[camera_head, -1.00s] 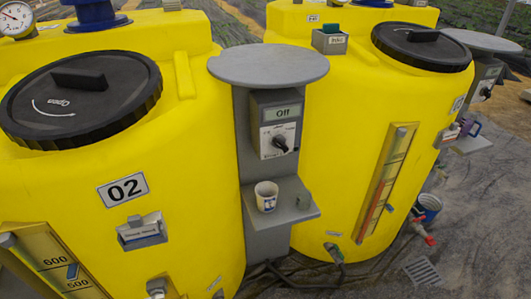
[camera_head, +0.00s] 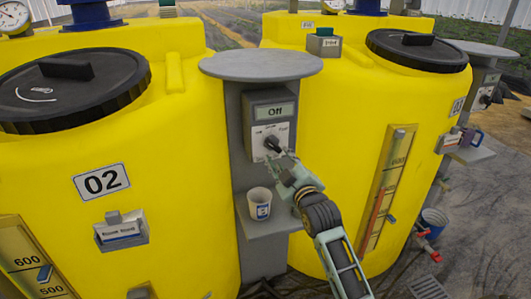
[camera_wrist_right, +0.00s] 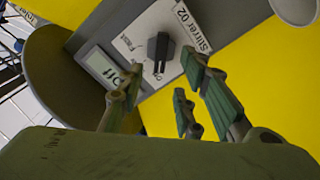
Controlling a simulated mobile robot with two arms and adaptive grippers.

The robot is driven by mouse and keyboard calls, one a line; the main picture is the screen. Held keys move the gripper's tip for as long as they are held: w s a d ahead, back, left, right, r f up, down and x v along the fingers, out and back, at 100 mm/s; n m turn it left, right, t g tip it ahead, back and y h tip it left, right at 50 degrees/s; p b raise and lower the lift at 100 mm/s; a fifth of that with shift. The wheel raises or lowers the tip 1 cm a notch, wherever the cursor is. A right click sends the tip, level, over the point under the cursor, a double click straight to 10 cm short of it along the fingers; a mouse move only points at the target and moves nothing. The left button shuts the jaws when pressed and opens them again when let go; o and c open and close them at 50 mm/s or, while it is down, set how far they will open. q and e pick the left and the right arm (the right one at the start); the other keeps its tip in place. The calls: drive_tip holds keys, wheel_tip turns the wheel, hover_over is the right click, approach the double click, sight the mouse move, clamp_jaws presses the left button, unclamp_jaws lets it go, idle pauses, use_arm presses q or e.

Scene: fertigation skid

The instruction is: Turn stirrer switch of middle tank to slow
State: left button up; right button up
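The stirrer switch (camera_head: 272,143) is a dark knob on a grey box between two yellow tanks; the box display (camera_head: 267,112) reads "Off". In the right wrist view the knob (camera_wrist_right: 160,47) sits on a white plate labelled "Stirrer 02" (camera_wrist_right: 191,28). The tank marked 02 (camera_head: 190,190) stands to the left of the box. My right gripper (camera_head: 284,168) is just in front of the box, below and right of the knob. In the right wrist view its fingers (camera_wrist_right: 163,82) are spread and empty, apart from the knob. My left gripper is out of view.
A round grey top (camera_head: 262,66) overhangs the switch box. Another yellow tank (camera_head: 340,130) with a level gauge (camera_head: 388,185) is to the right.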

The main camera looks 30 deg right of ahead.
sight(274, 147)
drive_tip(key=x, duration=0.6)
drive_tip(key=shift+w, duration=0.2)
drive_tip(key=shift+f, duration=0.1)
clamp_jaws()
